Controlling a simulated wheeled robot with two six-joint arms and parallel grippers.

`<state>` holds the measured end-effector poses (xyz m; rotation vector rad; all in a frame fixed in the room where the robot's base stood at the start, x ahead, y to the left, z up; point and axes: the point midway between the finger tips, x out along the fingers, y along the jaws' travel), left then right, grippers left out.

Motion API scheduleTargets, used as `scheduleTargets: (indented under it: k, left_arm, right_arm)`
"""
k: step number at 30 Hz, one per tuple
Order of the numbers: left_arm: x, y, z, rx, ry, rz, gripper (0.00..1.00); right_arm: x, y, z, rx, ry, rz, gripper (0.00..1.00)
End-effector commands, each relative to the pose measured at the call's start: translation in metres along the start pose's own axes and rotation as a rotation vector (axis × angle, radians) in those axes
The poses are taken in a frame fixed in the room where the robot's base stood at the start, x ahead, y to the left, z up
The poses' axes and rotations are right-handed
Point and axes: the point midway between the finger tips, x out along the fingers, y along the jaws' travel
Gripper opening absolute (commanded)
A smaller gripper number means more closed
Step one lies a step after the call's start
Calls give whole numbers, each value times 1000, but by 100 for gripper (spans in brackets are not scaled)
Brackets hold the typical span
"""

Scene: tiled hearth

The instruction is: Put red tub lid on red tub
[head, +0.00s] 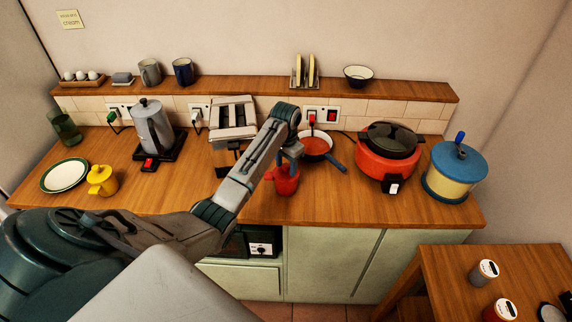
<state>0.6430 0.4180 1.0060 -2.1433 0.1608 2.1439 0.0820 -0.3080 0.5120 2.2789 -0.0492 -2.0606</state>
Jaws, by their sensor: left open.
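A small red vessel (285,181), which looks like the red tub, stands on the wooden counter near its front edge, centre of the head view. My left gripper (291,160) is directly above it, pointing down, open. The gripper and wrist cover part of the vessel's top, so I cannot tell whether the red lid is on it or between the fingers. No separate red lid can be made out. My right gripper is not in view.
A red-orange pan (316,146) with a blue handle lies just right of my gripper. A red cooker (384,160) and a blue-lidded pot (455,172) stand further right. A toaster (233,120) is behind my forearm. A yellow pot (102,180) and a plate (65,176) are left.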

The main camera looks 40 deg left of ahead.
Motion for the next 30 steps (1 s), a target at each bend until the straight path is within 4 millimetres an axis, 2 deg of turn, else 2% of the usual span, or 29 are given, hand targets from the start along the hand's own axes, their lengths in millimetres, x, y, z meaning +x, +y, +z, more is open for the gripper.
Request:
scheduleTargets:
  k: [8, 30]
  left_arm:
    - [-2, 0, 0, 0, 1, -1, 48]
    - [-25, 0, 0, 0, 2, -1, 48]
  right_arm:
    - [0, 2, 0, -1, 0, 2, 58]
    - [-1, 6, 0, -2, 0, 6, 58]
